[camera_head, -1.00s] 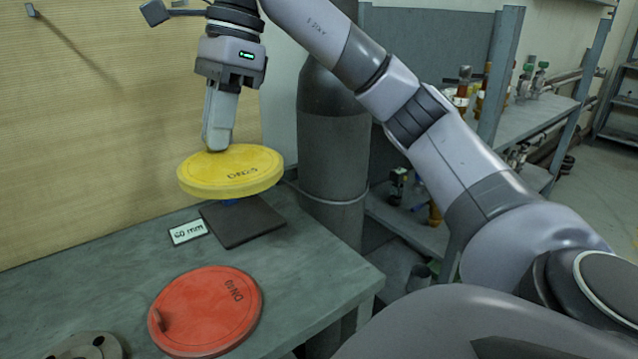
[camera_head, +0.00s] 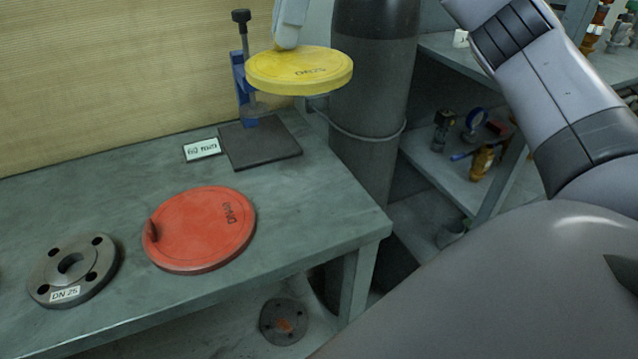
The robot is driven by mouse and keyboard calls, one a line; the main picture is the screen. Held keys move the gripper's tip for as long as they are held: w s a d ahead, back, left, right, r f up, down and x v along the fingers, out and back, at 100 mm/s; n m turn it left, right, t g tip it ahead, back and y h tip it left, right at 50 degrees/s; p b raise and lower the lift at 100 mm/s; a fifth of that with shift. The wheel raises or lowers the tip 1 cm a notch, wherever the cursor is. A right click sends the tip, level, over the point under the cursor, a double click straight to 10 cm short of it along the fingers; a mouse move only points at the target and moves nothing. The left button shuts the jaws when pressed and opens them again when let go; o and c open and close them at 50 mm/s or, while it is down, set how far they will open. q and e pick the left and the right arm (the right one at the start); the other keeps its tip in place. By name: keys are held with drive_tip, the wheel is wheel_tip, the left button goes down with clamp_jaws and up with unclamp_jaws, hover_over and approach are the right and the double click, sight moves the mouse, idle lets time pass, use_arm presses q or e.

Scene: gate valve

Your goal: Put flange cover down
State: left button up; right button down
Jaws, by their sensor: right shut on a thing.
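The yellow flange cover (camera_head: 300,72), marked DN25, is held in the air near the back right of the workbench. My right gripper (camera_head: 288,42) is shut on it from above; only the fingers' lower end shows at the top edge. The cover's handle is hidden by the fingers. A red flange cover (camera_head: 198,232), marked DN40 or similar, lies flat on the workbench (camera_head: 330,205) with a small knob at its left. My left gripper is not in view.
A dark square plate (camera_head: 262,150) with a blue and black upright (camera_head: 240,80) stands at the back, beside a small label card (camera_head: 202,149). A grey DN 25 flange (camera_head: 72,268) lies front left. A dark cylinder (camera_head: 370,110) stands behind the bench's right end.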

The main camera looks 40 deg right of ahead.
drive_tip(key=shift+f, duration=0.25)
wheel_tip(320, 180, down, 20)
drive_tip(key=b, duration=0.3)
drive_tip(key=shift+r, duration=0.25)
drive_tip(key=shift+f, duration=0.2)
drive_tip(key=c, duration=1.3)
unclamp_jaws()
drive_tip(key=shift+o, duration=0.2)
drive_tip(key=shift+r, duration=0.15)
